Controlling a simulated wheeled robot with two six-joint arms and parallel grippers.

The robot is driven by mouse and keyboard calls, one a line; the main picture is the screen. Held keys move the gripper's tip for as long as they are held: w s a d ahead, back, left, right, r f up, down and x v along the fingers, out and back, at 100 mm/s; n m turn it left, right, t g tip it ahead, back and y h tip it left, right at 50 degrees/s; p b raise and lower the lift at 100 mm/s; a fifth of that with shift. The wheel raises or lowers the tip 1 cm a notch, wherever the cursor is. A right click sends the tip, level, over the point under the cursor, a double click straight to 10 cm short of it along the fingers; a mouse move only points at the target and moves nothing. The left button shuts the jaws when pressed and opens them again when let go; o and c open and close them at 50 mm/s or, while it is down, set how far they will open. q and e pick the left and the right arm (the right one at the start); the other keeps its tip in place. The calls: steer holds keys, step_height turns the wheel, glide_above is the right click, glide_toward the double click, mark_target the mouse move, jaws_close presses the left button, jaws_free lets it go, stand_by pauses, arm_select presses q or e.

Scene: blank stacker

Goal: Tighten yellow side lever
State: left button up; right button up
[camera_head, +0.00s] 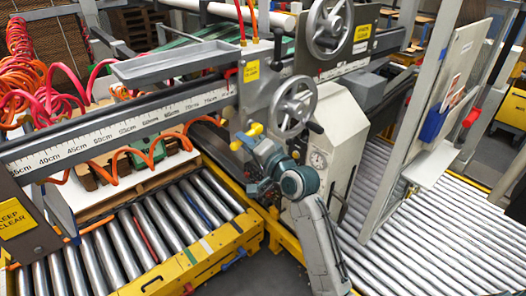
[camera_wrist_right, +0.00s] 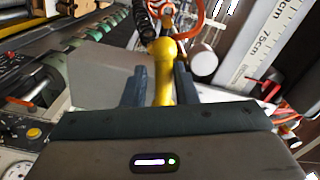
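The yellow side lever (camera_head: 254,129) sits on the grey machine column, just below and left of the lower handwheel, in the head view. My right gripper (camera_head: 248,142) is at the lever, its arm reaching up from below. In the right wrist view the lever (camera_wrist_right: 163,75) stands between the two dark fingers of my right gripper (camera_wrist_right: 160,88). The right-hand finger overlaps or touches it, and a thin gap seems to show beside the left-hand finger. Whether the fingers grip it is unclear. My left gripper is not in view.
A measuring rail (camera_head: 130,127) with centimetre marks runs left from the column. Two grey handwheels, the lower one (camera_head: 295,107) close above my right wrist, stand near. Orange coiled hoses (camera_head: 125,165) hang at left. Roller conveyors lie left (camera_head: 150,230) and right (camera_head: 440,245).

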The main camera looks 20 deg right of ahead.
steer(key=w+d+f+n+b, duration=0.2)
steer(key=d+f+n+b, duration=0.25)
steer(key=n+b, duration=0.85)
steer(key=s+d+r+n+p, duration=0.1)
steer(key=s+d+p, duration=0.2)
steer(key=s, duration=0.5)
steer(key=shift+s+d, duration=0.25)
steer(key=shift+s, duration=0.15)
stand_by(0.8)
stand_by(0.4)
